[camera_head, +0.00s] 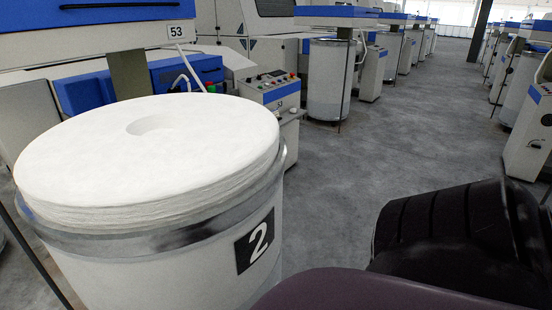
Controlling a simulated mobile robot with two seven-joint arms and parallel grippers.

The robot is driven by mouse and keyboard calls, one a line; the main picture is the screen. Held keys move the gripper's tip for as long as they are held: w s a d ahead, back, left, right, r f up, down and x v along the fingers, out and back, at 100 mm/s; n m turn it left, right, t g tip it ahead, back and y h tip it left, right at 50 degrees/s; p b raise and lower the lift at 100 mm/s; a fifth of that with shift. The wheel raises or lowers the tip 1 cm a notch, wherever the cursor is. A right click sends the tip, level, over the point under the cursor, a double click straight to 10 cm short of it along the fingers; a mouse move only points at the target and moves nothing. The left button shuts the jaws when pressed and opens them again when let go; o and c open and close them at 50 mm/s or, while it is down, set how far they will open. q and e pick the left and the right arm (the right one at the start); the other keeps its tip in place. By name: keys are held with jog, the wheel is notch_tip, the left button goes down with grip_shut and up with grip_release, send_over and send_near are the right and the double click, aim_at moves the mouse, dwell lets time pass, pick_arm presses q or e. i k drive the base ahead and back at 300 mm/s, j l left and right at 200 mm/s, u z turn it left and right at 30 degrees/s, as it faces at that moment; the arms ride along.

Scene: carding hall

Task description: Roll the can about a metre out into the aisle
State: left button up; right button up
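The can (190,270) is a large white cylinder with a metal band near its rim and a black label with a white 2. It stands upright, close in front of me at the left of the head view. White coiled sliver (215,150) fills it and rises above the rim. Its lower part is cut off by the frame. Dark parts of my own arm cover the bottom right and overlap the can's lower right edge. Neither gripper shows, so I cannot see whether either touches the can.
The grey aisle floor (400,150) is open to the right and far ahead. Machine 53 with its control panel (275,92) stands right behind the can. Another can (330,80) stands farther along the left row. More machines (530,130) line the right side.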

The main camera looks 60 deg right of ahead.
aim_at(174, 201)
jog(key=i+j, duration=0.15)
jog(key=j, duration=0.25)
jog(key=i+j, duration=0.15)
jog(key=j, duration=0.2)
jog(key=i+j, duration=0.15)
jog(key=j, duration=0.25)
jog(key=i+j, duration=0.15)
jog(key=j, duration=0.2)
jog(key=z, duration=2.15)
